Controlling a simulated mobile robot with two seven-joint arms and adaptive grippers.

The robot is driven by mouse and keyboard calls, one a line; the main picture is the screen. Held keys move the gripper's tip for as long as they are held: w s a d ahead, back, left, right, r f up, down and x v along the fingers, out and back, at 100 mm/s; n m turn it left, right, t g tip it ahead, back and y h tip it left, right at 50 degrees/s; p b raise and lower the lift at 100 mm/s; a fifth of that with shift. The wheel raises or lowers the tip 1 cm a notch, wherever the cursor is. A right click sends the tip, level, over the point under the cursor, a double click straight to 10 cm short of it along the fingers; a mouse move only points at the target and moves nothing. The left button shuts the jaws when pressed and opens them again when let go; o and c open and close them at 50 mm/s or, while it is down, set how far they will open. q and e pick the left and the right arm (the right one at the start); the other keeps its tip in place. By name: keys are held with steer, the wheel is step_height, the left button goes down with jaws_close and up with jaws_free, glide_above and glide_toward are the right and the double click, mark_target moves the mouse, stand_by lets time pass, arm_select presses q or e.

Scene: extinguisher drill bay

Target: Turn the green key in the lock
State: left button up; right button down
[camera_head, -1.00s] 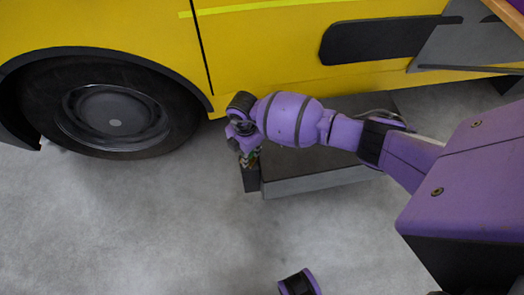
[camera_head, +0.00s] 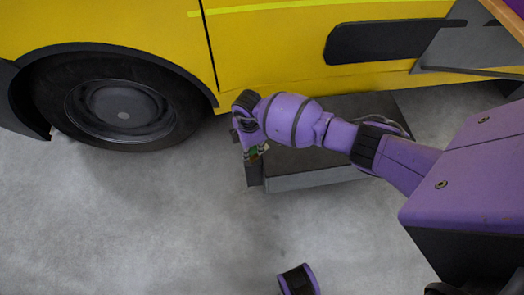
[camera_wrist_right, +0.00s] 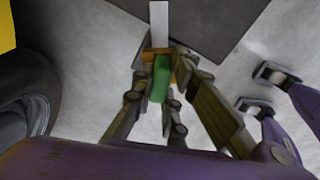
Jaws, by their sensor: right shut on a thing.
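The green key (camera_wrist_right: 161,80) shows in the right wrist view between the fingers of my right gripper (camera_wrist_right: 155,88), which is shut on it. A brass-orange block (camera_wrist_right: 147,54) sits at the key's far end, with a pale strip beyond; it may be the lock, but I cannot tell how deep the key sits. In the head view my right gripper (camera_head: 255,153) points down by the near left corner of a dark step; only a small green patch shows there, and the lock is largely hidden. My left gripper is not in view.
The dark step (camera_head: 318,180) is low beside a yellow vehicle (camera_head: 285,45). The vehicle's black wheel (camera_head: 124,108) stands left of my right gripper. Grey concrete floor (camera_head: 130,220) is clear in front.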

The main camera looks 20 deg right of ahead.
steer(key=shift+w+r+m+p, duration=0.15)
steer(key=shift+m+p, duration=0.85)
steer(key=shift+m, duration=0.6)
steer(key=shift+m+p, duration=0.8)
steer(key=shift+m, duration=0.4)
steer(key=c, duration=1.7)
jaws_free()
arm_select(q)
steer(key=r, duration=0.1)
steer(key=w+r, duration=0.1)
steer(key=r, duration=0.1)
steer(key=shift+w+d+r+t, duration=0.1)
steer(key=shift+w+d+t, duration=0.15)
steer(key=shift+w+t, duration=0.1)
arm_select(e)
steer(key=shift+o, duration=0.2)
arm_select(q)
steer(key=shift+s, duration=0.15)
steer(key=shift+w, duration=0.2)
arm_select(e)
step_height(320, 180, up, 12)
